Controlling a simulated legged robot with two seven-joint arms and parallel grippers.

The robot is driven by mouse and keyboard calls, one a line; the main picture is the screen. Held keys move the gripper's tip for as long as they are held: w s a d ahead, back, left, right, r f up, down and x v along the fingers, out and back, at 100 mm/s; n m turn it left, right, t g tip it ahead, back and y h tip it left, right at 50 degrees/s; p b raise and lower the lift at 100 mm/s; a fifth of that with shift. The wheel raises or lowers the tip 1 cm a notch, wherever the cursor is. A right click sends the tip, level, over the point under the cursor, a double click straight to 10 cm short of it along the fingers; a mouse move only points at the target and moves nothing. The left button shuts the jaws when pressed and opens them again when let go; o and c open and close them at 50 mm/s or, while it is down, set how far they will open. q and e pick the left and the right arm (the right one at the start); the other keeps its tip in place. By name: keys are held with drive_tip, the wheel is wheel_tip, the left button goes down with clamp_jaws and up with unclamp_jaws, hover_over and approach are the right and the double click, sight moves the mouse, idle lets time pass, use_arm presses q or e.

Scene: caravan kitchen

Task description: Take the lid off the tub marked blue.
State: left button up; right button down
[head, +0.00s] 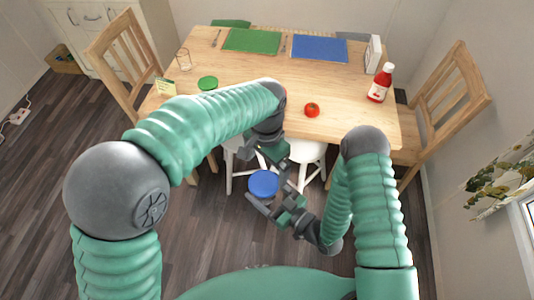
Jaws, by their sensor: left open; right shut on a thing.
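A round blue lid (263,182) shows from above in the head view, in front of the table. It looks seated on a tub, whose body is mostly hidden beneath it. My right gripper (266,203) is shut on this blue-lidded tub from the near side and holds it off the table. My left gripper (267,165) is open just beyond and above the lid; I cannot tell whether it touches it. A second tub with a green lid (208,83) stands on the table at left.
The wooden table (340,120) holds a tomato (312,110), a red bottle (381,83), a small card (165,87), a glass (184,59), and green (252,41) and blue (320,48) placemats. White stools (307,152) stand at its near edge, wooden chairs at both sides.

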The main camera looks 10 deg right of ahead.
sight(268, 182)
use_arm(q)
drive_tip(key=f, duration=0.6)
drive_tip(key=shift+d+f, duration=0.2)
drive_tip(key=shift+f, duration=0.05)
drive_tip(key=shift+c, duration=0.3)
drive_tip(key=shift+a, duration=0.1)
drive_tip(key=shift+c, duration=1.2)
drive_tip(key=c, duration=1.2)
drive_tip(key=shift+s+r, duration=0.1)
drive_tip(key=shift+r, duration=0.1)
drive_tip(key=shift+r, duration=1)
